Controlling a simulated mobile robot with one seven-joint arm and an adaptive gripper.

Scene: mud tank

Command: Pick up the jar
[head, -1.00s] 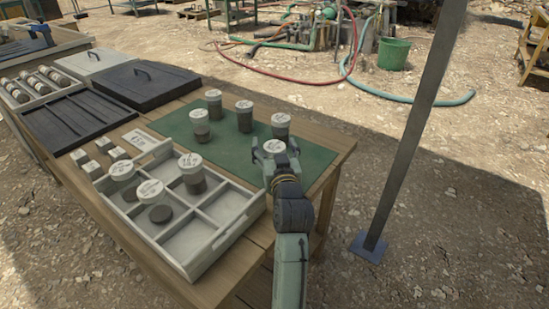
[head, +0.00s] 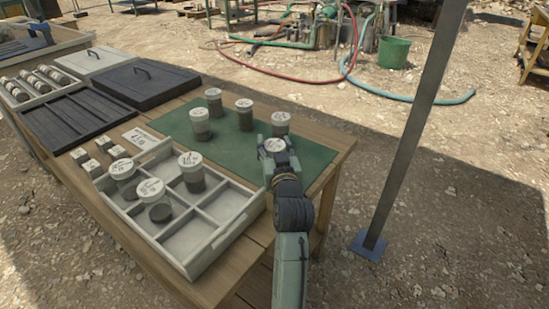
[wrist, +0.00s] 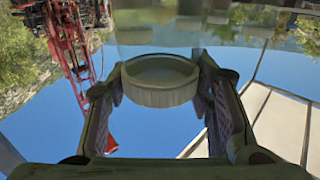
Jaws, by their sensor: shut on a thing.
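A jar with a pale lid (head: 275,145) is between the fingers of my gripper (head: 273,148) above the right part of the green mat. My gripper is shut on this jar. In the wrist view the jar's white lid (wrist: 160,92) and clear body show between the two fingers (wrist: 160,110). My wrist hides most of the jar in the head view, so I cannot tell whether its base touches the mat. Other lidded jars with dark contents stand on the mat: one just behind my gripper (head: 281,122), and several farther left (head: 244,115).
A pale divided tray (head: 225,243) at the table's front holds 3 jars (head: 192,172) in its left compartments; its right compartments are empty. Small white blocks (head: 92,168) and a label card (head: 140,138) lie left. A grey post (head: 412,130) stands right of the table.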

